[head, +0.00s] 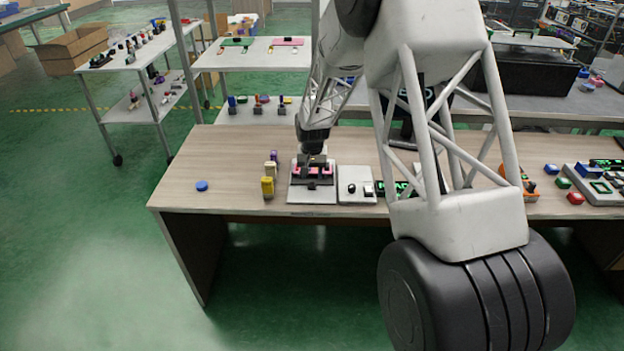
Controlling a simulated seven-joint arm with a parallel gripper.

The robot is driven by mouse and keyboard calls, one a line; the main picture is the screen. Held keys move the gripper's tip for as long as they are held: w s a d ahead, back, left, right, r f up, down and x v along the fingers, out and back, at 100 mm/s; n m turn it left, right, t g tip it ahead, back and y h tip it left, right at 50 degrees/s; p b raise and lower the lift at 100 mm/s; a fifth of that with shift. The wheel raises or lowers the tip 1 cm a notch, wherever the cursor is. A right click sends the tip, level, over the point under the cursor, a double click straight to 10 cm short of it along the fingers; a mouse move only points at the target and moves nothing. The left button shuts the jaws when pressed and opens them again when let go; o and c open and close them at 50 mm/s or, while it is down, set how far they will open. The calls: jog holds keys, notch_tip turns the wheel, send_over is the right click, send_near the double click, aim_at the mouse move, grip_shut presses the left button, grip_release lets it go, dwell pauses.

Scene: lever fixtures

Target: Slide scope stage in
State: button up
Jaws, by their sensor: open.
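A fixture that looks like the scope stage (312,184) stands on the wooden table, left of its middle. It has a light grey base plate (311,198) with dark and pink parts on top. My gripper (316,161) is open and points down over the back of this fixture. The fingers are small and dark here, and I cannot tell whether they touch the stage. My gripper and wrist hide part of the fixture's rear.
A grey panel with black knobs (356,186) stands just right of the fixture. A yellow block (268,187) and a purple piece (274,156) are close on its left. A blue disc (202,186) lies further left. The table's front left is mostly clear.

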aim_at(312, 181)
jog(key=shift+r, duration=1.75)
jog(key=m, duration=0.2)
jog(key=d+m+y, duration=0.1)
jog(key=m, duration=0.1)
jog(key=shift+s+f, duration=0.1)
jog(key=shift+s, duration=0.05)
jog(key=m+y, duration=0.1)
jog(key=m, duration=0.3)
jog(key=d+m+y, duration=0.1)
jog(key=m, duration=0.4)
jog(key=d+m+y, duration=0.1)
jog(key=m, duration=0.4)
jog(key=shift+d+r+y, duration=0.15)
jog(key=shift+r+y, duration=0.05)
jog(key=shift+y, duration=0.1)
jog(key=shift+f, duration=0.15)
jog(key=shift+x, duration=3.75)
